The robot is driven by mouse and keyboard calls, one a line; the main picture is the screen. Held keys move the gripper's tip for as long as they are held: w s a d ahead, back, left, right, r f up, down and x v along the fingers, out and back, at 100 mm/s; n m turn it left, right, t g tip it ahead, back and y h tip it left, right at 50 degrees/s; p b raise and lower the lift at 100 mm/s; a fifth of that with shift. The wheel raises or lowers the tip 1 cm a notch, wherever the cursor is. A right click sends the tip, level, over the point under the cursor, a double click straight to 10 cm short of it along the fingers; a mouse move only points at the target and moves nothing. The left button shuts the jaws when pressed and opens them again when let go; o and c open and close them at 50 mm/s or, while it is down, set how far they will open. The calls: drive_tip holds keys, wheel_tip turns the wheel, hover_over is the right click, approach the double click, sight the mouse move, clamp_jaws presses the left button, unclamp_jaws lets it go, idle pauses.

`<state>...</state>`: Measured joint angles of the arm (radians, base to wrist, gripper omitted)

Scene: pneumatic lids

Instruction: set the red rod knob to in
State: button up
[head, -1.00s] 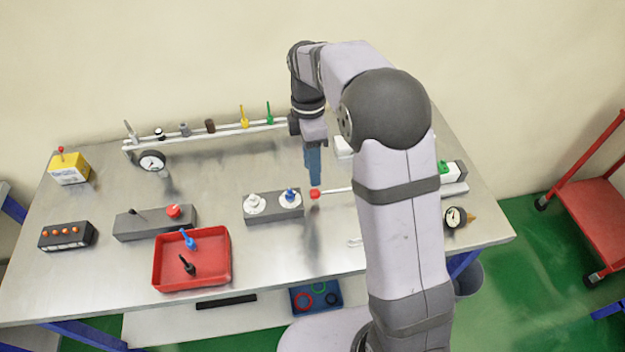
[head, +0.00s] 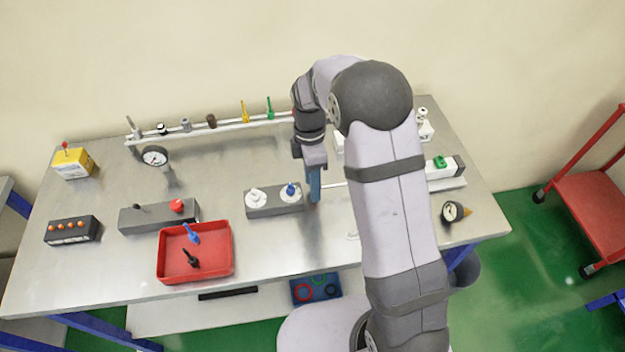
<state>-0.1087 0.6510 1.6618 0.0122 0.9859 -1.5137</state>
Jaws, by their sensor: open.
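The rod (head: 333,185) is thin and pale and runs left to right, between my gripper and my arm. Its red knob is hidden behind my gripper in the head view. My gripper (head: 315,196) has blue fingers pointing down at the rod's left end, where the knob sits. It is open, and I cannot tell whether the fingers straddle or touch the knob. A white and dark body (head: 455,166) with a green part on top shows right of my arm, in line with the rod. The stretch between is covered by my arm.
A grey block with white and blue-topped knobs (head: 272,201) stands close left of my gripper. A red tray (head: 231,262) lies at the front edge. A gauge (head: 450,211) lies at right, and a rail of fittings (head: 226,127) runs along the back.

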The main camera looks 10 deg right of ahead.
clamp_jaws()
drive_tip(key=d, duration=1.2)
drive_tip(key=shift+d+p, duration=0.2)
drive_tip(key=shift+p, duration=0.2)
unclamp_jaws()
drive_tip(key=shift+d, duration=0.15)
drive_tip(key=shift+r, duration=0.1)
wheel_tip(320, 180, up, 7)
drive_tip(key=w+b, duration=0.1)
drive_tip(key=b, duration=0.1)
drive_tip(key=shift+w, duration=0.1)
